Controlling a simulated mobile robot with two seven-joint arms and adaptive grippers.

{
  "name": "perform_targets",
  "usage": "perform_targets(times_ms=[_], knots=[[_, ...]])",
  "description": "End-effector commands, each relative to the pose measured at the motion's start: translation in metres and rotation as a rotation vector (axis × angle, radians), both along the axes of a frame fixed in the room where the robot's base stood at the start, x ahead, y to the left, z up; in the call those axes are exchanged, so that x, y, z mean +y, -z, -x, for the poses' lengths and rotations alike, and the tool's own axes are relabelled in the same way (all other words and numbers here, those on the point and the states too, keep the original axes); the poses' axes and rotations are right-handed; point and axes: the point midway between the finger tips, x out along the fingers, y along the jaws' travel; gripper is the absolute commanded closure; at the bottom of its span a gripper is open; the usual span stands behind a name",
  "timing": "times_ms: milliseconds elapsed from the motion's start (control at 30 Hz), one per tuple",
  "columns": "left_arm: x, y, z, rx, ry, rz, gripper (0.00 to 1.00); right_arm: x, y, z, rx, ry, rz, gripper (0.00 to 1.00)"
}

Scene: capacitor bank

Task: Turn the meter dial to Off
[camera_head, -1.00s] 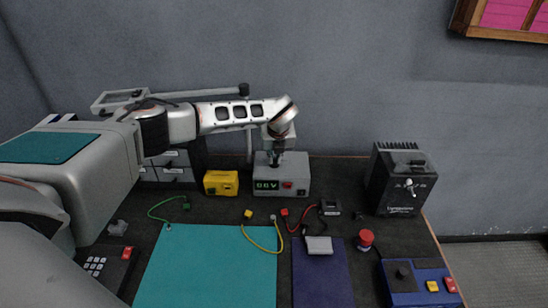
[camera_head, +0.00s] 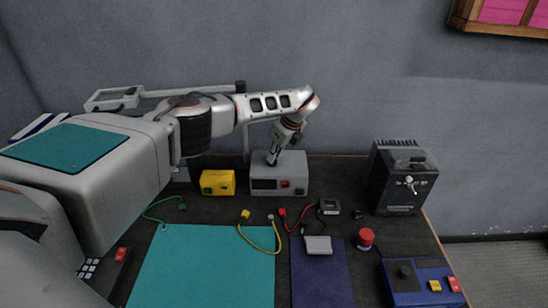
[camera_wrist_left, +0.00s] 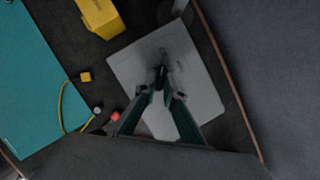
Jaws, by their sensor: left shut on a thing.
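The meter is a grey box (camera_head: 262,172) at the back middle of the bench. Its front display (camera_head: 264,184) is dark, and a red part (camera_head: 285,184) sits beside it. My left gripper (camera_head: 271,161) reaches down to the top of the box, tilted. In the left wrist view the pale box top (camera_wrist_left: 200,95) lies under the fingers. There my left gripper (camera_wrist_left: 161,88) is shut on a small dark dial (camera_wrist_left: 161,73) on that top. The fingers partly hide the dial, and I cannot read its marks. My right gripper is not in view.
A yellow box (camera_head: 217,183) stands left of the meter. A black unit (camera_head: 400,180) is at the right. Red and yellow leads, a red button (camera_head: 366,237) and a blue panel (camera_head: 420,285) lie in front. The teal mat (camera_head: 205,270) is bare.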

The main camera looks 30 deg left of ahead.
Motion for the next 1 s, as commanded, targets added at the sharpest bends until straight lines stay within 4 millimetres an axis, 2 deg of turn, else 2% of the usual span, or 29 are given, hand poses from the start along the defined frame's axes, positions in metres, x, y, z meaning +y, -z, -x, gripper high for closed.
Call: perform_targets(times_ms=[533, 567, 600, 1000], knots=[[-0.0006, 0.0008, 0.0004, 0.001, -0.024, 0.002, 1.00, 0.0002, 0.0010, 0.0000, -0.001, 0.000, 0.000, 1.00], [-0.0006, 0.0008, 0.0004, 0.001, -0.024, 0.002, 0.83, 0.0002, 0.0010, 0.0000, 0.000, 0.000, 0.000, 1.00], [-0.0005, 0.0008, 0.0003, 0.001, -0.024, 0.002, 0.74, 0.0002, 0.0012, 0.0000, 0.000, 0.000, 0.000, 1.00], [-0.0013, -0.0031, -0.0004, -0.001, -0.021, 0.001, 0.74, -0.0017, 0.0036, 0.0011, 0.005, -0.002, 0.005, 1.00]])
